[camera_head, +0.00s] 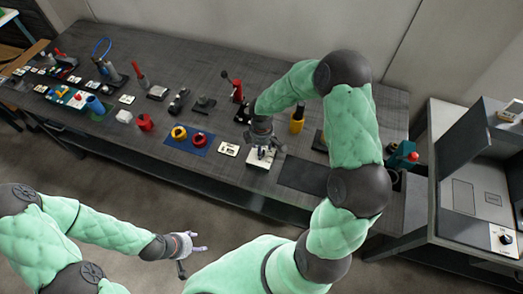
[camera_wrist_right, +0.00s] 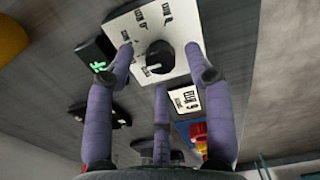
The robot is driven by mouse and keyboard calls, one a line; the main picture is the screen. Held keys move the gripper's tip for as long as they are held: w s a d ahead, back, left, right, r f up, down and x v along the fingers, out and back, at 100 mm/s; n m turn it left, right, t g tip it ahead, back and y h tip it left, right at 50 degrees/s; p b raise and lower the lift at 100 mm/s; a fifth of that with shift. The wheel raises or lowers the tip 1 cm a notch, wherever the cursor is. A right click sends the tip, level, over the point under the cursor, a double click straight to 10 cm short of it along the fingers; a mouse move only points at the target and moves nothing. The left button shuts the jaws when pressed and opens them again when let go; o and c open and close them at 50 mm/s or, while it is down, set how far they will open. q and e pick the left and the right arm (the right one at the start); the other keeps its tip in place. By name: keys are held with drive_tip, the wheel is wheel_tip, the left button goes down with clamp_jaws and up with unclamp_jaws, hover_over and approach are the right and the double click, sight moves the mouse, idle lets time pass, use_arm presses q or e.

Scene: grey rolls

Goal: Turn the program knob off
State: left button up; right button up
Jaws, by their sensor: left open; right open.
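A white plate (camera_wrist_right: 188,22) with printed labels carries a round black knob (camera_wrist_right: 159,54) with a white mark at its lower left edge in the wrist view. The label words are too blurred to read. In the head view the plate (camera_head: 256,164) lies on the dark bench, partly hidden by my right gripper (camera_head: 263,150). My right gripper is open above the plate, its fingers spread around the knob's position; contact cannot be told. My left gripper (camera_head: 196,246) is open and empty, in front of the bench.
The dark bench (camera_head: 225,75) holds a blue mat (camera_head: 182,148) with yellow and red rings, a small white plate (camera_head: 229,149), a red lever (camera_head: 237,90) and several other items. A machine with another black knob (camera_head: 505,239) stands at the right.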

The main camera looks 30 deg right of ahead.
wheel_tip(320, 180, up, 10)
idle(0.4)
drive_tip(key=shift+f, duration=0.1)
